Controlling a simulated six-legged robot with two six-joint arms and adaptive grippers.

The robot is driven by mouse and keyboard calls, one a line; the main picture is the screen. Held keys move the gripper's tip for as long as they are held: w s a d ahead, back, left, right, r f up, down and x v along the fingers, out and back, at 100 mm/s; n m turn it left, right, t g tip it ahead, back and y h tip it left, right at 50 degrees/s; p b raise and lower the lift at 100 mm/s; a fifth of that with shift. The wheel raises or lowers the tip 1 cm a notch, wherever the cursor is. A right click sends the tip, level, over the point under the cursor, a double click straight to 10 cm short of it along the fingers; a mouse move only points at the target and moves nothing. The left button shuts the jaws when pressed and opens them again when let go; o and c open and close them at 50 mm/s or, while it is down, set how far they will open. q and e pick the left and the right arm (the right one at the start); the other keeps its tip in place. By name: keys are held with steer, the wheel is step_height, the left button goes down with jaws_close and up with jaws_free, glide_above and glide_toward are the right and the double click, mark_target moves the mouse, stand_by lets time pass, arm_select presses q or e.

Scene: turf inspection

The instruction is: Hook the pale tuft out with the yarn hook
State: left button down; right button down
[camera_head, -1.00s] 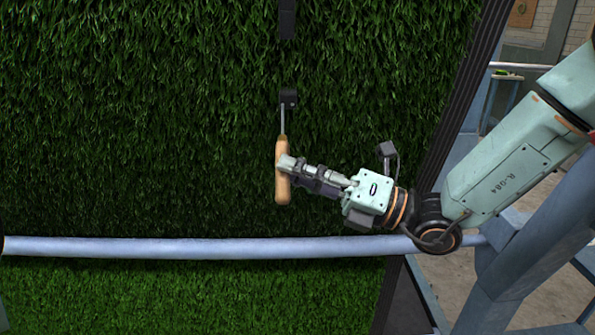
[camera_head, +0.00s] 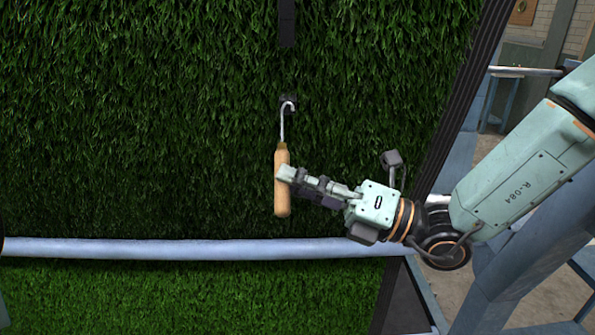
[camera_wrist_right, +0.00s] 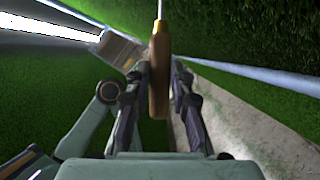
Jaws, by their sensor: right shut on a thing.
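The yarn hook (camera_head: 282,182) has a light wooden handle and a thin metal shaft curving into a hook at the top. It is upright in front of the turf wall (camera_head: 140,130). My right gripper (camera_head: 285,175) is shut on the handle. The right wrist view also shows the handle (camera_wrist_right: 159,85) between the two fingers, with the shaft running up out of the picture. I cannot make out the pale tuft. My left gripper is not in view.
A pale horizontal bar (camera_head: 180,248) crosses in front of the turf below the tool. A dark strip (camera_head: 287,22) hangs on the turf above the holder. A dark frame edge (camera_head: 470,100) bounds the turf at right.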

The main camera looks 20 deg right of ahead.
steer(key=shift+s+a+f, duration=0.25)
steer(key=shift+s, duration=0.6)
steer(key=shift+s+a+f, duration=0.2)
steer(key=shift+s, duration=0.65)
steer(key=shift+s+a+f, duration=0.25)
steer(key=shift+s, duration=0.6)
steer(key=shift+w, duration=0.1)
steer(key=w+d+f+t+b, duration=0.1)
steer(key=w+d+f+b, duration=0.4)
steer(key=f, duration=0.3)
steer(key=s+f+b, duration=0.2)
steer(key=f+b, duration=0.3)
steer(key=f, duration=0.7)
steer(key=s+f+b, duration=0.2)
steer(key=f+b, duration=0.4)
steer(key=f, duration=0.6)
steer(key=shift+d+f, duration=0.25)
steer(key=shift+f, duration=0.05)
